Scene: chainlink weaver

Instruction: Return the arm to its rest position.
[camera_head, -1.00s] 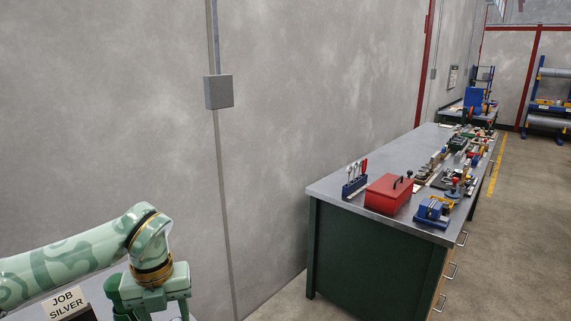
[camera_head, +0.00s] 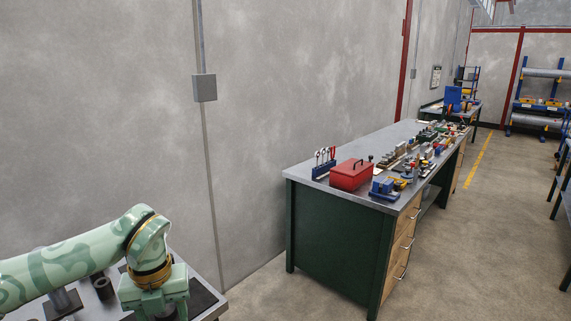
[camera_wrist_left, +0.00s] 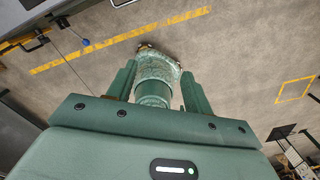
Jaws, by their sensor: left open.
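My left arm (camera_head: 75,262), pale green with darker swirls and gold rings, comes in from the left in the head view and bends down at the wrist. The body of my left gripper is at the lower left, with its fingers cut off by the bottom edge. In the left wrist view, the two green fingers of my left gripper (camera_wrist_left: 159,80) stand apart with nothing held between them. A green column, which seems to be part of my own body, shows beyond them above the floor. My right gripper is in neither view.
A grey-topped table (camera_head: 212,310) lies beneath my left gripper. A green workbench (camera_head: 335,235) with a red toolbox (camera_head: 351,175) and tools stands along the wall. Open floor (camera_head: 470,240) with a yellow line runs to its right. Tables edge the far right.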

